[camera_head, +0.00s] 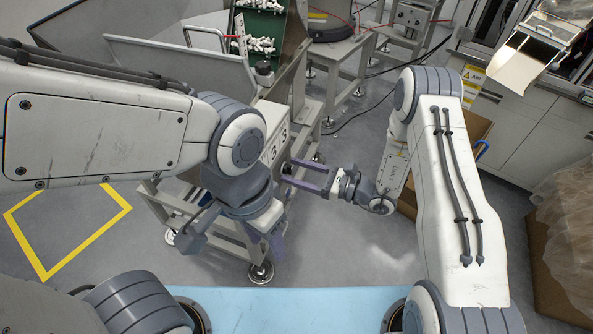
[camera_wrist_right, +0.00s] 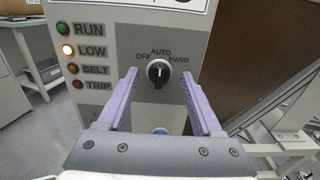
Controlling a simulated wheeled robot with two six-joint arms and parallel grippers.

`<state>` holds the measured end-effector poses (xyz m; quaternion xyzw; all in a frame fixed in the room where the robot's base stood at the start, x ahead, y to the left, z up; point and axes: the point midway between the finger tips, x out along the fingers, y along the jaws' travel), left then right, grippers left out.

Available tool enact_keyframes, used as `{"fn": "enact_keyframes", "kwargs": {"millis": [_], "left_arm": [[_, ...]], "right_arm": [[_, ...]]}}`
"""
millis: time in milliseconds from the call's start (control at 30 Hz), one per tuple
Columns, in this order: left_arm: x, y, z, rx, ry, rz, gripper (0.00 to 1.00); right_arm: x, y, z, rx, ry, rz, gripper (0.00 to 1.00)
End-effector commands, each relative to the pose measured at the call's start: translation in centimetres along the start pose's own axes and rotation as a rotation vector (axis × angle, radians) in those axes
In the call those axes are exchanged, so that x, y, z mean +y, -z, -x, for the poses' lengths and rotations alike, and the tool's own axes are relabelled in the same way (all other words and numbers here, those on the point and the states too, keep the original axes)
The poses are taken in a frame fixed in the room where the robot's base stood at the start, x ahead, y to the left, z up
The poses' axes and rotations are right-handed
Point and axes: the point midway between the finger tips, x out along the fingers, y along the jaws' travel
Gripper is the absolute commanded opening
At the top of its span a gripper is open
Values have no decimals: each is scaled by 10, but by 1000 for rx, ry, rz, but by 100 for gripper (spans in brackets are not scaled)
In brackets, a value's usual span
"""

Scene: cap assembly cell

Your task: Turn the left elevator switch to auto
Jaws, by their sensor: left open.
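In the right wrist view a black rotary switch (camera_wrist_right: 158,72) sits on a grey panel (camera_wrist_right: 209,50) marked OFF, AUTO and HAND. Its white mark looks about upright, toward AUTO. The purple fingers of my right gripper are spread on either side of the switch, and I see no contact. In the head view my right gripper (camera_head: 287,171) is open and points left at the panel's side of the machine. My left gripper (camera_head: 277,247) hangs low beside the machine, open and partly hidden by its wrist. Which elevator the switch belongs to cannot be told.
Left of the switch are RUN, LOW, BELT and TRIP lamps, with LOW (camera_wrist_right: 68,50) lit. A blue button (camera_wrist_right: 160,131) lies below. Cabinets (camera_head: 540,120) and wrapped boxes are at right.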

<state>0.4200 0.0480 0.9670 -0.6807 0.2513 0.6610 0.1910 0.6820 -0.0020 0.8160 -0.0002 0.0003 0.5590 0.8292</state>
Motion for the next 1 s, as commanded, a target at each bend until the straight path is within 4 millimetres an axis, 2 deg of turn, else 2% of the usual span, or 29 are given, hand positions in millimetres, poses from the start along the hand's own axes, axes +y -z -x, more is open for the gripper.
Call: {"fn": "enact_keyframes", "kwargs": {"millis": [167, 400, 600, 767, 1000], "left_arm": [[0, 0, -3, 0, 0, 0, 50], [-1, 0, -9, 0, 0, 0, 50], [-1, -1, -13, 0, 0, 0, 50], [-1, -1, -13, 0, 0, 0, 50], [-1, -1, -13, 0, 0, 0, 50]], "right_arm": [[-2, 1, 16, 0, 5, 0, 67], [-2, 1, 64, 0, 8, 0, 67], [-2, 1, 95, 1, 6, 1, 67], [-1, 0, 105, 1, 3, 0, 67], [-1, 0, 105, 1, 1, 0, 67]]}}
